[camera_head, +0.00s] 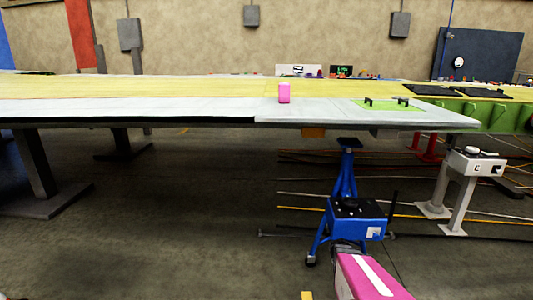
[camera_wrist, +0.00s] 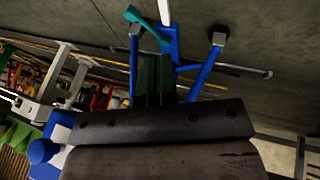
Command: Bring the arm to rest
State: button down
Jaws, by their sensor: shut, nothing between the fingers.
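My gripper (camera_wrist: 156,62) shows in the wrist view, its two dark green fingers together with nothing between them. Behind the fingertips are the blue legs of a floor stand (camera_wrist: 205,72). I cannot tell how far apart gripper and stand are. In the head view my pink arm link reaches up from the bottom edge, with a grey part at its far end. The blue stand (camera_head: 345,185) rises just beyond it, below the wing's near edge. My fingers cannot be made out in the head view.
The long wing panel (camera_head: 150,107) spans the view, with a pink object (camera_head: 284,93) on it. A grey pedestal (camera_head: 468,175) stands right of the blue stand. Rods and cables (camera_head: 420,214) lie on the floor. The floor at left centre (camera_head: 180,220) is clear.

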jog(key=s+a+r+g+y, duration=0.2)
jog(key=s+a+r, duration=0.4)
jog(key=a+r, duration=0.3)
jog(key=s+a+r+g+y, duration=0.1)
jog(key=s+a+r, duration=0.5)
jog(key=a+r, duration=0.4)
jog(key=shift+s+a+g+y, duration=0.2)
jog(key=shift+s+g+y, duration=0.2)
